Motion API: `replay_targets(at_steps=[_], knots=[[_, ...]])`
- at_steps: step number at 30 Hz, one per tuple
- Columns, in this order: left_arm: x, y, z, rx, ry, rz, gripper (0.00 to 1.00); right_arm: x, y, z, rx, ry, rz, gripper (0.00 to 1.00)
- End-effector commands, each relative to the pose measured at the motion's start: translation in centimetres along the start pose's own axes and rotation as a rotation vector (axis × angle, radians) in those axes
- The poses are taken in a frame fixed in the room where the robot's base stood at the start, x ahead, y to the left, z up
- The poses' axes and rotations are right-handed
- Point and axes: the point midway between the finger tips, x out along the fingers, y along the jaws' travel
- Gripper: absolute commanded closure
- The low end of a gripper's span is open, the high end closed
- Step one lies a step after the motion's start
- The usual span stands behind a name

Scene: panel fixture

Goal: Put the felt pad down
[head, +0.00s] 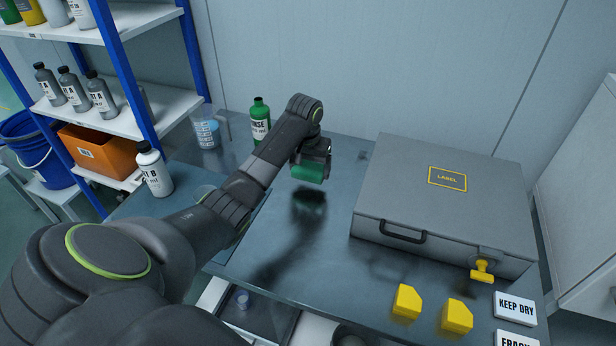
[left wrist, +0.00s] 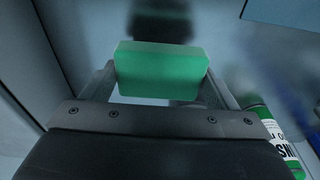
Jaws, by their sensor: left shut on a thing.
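The felt pad (left wrist: 161,74) is a green block held between the two fingers of my left gripper (left wrist: 160,90). In the head view the pad (head: 308,173) hangs below my left gripper (head: 312,160), above the dark worktable (head: 280,240). A dark shadow lies on the table below it, apart from the pad. My left gripper is shut on the pad. My right gripper does not show.
A grey case (head: 400,190) with a yellow label stands to the right. Two yellow blocks (head: 407,301) and a KEEP DRY card (head: 515,309) lie in front. A green bottle (head: 260,122) and a clear jug (head: 206,130) stand behind left. The table's middle is clear.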

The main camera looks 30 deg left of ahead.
Motion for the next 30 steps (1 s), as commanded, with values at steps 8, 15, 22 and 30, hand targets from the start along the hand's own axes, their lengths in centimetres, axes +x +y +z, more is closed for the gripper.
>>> replay_targets(at_steps=[8, 15, 22, 30], knots=[[3.4, 0.0, 0.6, -0.002, -0.002, 0.001, 0.44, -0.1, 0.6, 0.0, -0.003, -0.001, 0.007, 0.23], [3.7, 0.0, 0.6, -0.001, 0.001, 0.000, 0.44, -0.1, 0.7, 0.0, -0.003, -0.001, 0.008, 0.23], [4.0, 0.0, 0.6, -0.001, 0.001, 0.000, 0.09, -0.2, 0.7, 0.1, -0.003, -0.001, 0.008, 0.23], [3.9, 0.0, 0.6, -0.001, 0.001, 0.000, 0.00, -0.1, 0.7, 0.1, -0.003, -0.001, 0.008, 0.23]])
